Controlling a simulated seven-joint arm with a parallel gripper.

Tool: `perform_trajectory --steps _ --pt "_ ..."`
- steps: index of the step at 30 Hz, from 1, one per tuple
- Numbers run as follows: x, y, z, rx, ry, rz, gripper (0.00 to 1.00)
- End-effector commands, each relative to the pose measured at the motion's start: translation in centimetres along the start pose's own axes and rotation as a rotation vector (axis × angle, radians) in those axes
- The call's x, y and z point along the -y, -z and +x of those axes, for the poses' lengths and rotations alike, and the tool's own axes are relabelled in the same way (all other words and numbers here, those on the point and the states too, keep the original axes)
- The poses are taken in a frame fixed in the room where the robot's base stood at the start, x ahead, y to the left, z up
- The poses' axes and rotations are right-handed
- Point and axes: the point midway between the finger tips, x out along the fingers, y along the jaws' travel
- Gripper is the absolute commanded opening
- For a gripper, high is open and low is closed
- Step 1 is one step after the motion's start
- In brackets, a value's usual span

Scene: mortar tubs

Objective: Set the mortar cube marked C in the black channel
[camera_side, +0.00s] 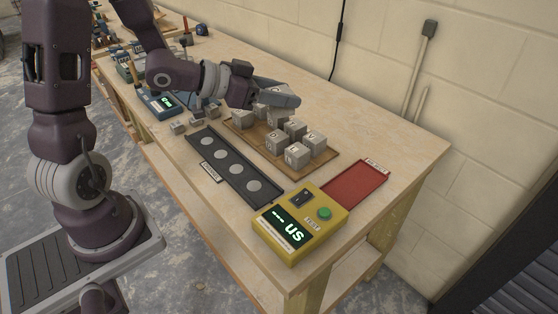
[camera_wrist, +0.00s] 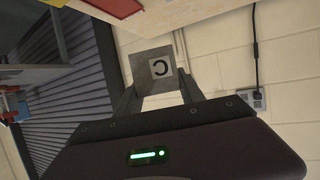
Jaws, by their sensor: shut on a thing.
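The mortar cube marked C (camera_wrist: 152,66) is between my gripper's fingers in the wrist view, its letter facing the camera. My gripper (camera_side: 291,100) is shut on it. The black channel (camera_side: 217,163) lies on the bench in front of the board, to the left of and below my gripper. Several pale round spots show along its floor, and no cube stands in it.
The wooden board (camera_side: 326,160) holds several lettered grey cubes, close below my gripper. A yellow tester (camera_side: 300,228) stands at the channel's near end. Small grey blocks (camera_side: 178,127) and a blue-grey device (camera_side: 160,105) are at the left.

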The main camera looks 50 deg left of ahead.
Motion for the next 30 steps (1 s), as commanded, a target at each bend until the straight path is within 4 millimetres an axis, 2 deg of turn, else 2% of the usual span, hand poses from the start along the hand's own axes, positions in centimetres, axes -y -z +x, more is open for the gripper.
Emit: perform_trajectory --steps 2,5,9,12,15,18,30 --pt "1.5 -0.9 0.4 0.0 -0.035 0.014 0.0" --pt "4.1 -4.0 0.4 0.003 -0.136 0.052 0.0" --pt "6.3 -9.8 -1.5 0.001 -0.297 0.115 0.0" --pt "6.8 -12.8 -3.1 -0.001 -0.375 0.15 0.0" --pt "6.9 -14.5 -4.1 -0.002 -0.42 0.17 0.0" --pt "6.9 -15.4 -4.3 -0.003 -0.434 0.177 0.0" --pt "6.8 -20.1 -2.2 -0.002 -0.434 0.178 0.0"
